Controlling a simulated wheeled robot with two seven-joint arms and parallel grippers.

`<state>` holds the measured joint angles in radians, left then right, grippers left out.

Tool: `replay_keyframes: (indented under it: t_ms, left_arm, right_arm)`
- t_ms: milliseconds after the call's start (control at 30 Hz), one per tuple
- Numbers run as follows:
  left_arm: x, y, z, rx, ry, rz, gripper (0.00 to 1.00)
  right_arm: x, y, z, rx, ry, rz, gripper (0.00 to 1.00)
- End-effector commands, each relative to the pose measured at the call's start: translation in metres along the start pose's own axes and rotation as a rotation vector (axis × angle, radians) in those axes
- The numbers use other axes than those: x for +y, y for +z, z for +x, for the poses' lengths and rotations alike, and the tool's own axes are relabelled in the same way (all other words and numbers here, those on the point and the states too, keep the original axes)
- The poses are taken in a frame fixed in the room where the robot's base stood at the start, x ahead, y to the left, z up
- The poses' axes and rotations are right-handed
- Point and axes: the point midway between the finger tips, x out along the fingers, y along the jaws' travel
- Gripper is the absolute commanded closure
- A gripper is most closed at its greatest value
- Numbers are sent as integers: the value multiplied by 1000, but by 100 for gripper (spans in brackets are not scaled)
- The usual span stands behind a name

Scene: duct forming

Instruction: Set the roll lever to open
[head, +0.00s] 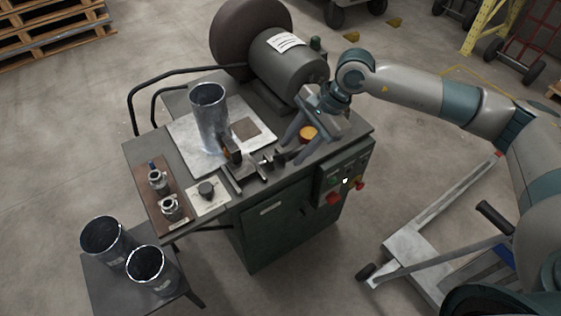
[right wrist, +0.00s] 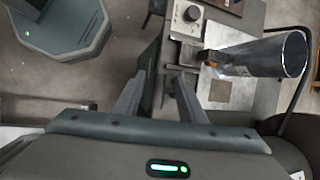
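My right gripper (head: 301,149) hangs over the front right of the workbench, its fingers pointing down and left. In the right wrist view the gripper (right wrist: 160,90) has its fingers spread apart with nothing between them. A small dark metal mechanism with a bar (head: 267,162) sits just beyond the fingertips, near the bench's front edge; its bar also shows in the right wrist view (right wrist: 182,67). I cannot tell for certain which part is the roll lever or its setting. A dark round knob (head: 206,188) stands on a pale plate. My left gripper is not in view.
A shiny metal duct (head: 209,115) stands upright on a pale plate behind the mechanism. A large motor drum (head: 290,65) is at the bench's back. A yellow-orange button (head: 307,133) is near the gripper. Two metal cylinders (head: 104,237) stand on a low side table.

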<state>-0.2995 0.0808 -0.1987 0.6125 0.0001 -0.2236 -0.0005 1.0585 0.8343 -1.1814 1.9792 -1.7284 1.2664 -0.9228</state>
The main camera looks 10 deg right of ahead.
Motion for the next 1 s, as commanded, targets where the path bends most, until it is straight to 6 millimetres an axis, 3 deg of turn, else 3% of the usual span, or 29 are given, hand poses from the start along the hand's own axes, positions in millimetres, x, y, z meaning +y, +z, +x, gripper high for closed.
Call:
replay_keyframes:
  t_ms: [300, 500, 933, 1000]
  left_arm:
    - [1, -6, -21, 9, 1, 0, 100]
    - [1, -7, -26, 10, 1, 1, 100]
    - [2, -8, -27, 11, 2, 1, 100]
    - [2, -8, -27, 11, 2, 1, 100]
  right_arm:
    - [1, 2, 54, -1, 4, 1, 63]
    - [0, 1, 76, -1, 3, 1, 63]
    - [0, 0, 83, 0, 0, 0, 63]
    - [0, 0, 83, 0, 0, 0, 80]
